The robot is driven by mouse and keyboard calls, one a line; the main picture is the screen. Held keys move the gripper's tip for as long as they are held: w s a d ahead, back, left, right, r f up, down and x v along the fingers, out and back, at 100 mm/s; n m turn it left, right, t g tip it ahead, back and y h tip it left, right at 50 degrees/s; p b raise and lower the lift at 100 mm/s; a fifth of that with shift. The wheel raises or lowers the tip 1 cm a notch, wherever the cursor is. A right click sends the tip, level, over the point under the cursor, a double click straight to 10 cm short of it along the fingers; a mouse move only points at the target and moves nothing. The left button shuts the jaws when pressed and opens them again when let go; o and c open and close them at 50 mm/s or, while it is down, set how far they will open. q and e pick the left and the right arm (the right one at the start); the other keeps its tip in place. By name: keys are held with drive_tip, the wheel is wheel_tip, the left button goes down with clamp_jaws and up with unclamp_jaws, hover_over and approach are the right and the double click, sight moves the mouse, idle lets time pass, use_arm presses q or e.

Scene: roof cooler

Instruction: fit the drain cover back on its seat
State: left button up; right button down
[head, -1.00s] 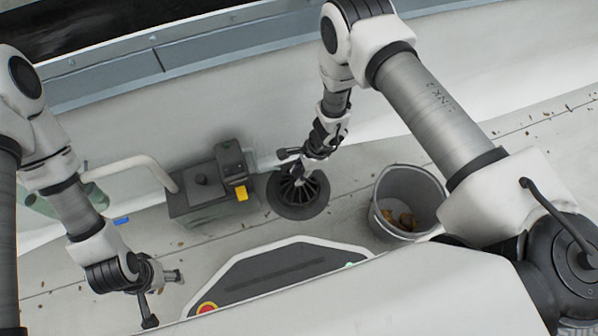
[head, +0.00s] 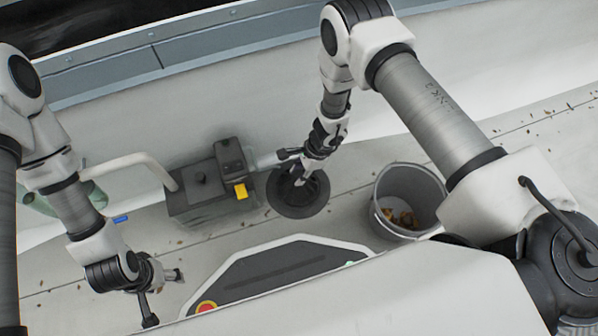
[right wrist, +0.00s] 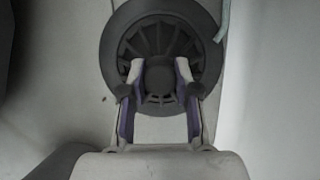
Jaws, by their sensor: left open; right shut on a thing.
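The drain cover (head: 316,188) is a dark, ribbed, slotted round piece at the middle of the head view. It also shows in the right wrist view (right wrist: 160,38), inside the wide dark ring of its seat (right wrist: 107,62). The seat (head: 284,208) lies on the pale roof floor. My right gripper (right wrist: 160,76) is shut on the cover's central knob, one finger on each side. The cover looks roughly centred in the ring; whether it touches all round cannot be told. My left gripper (head: 166,297) is open and empty at the lower left, well away from the cover.
A grey-green box unit (head: 200,200) with a yellow part (head: 241,191) stands just left of the drain, with a pale pipe. A grey bucket (head: 408,185) holding brown leaves stands to its right. A dark panel (head: 280,270) with a red button is in front. Small leaves dot the floor.

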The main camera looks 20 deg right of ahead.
drive_tip(key=shift+f, duration=0.2)
drive_tip(key=shift+c, duration=1.4)
unclamp_jaws()
wheel_tip(320, 180, up, 6)
drive_tip(key=p, duration=0.5)
drive_tip(key=shift+r+p, duration=0.1)
drive_tip(key=shift+p, duration=0.2)
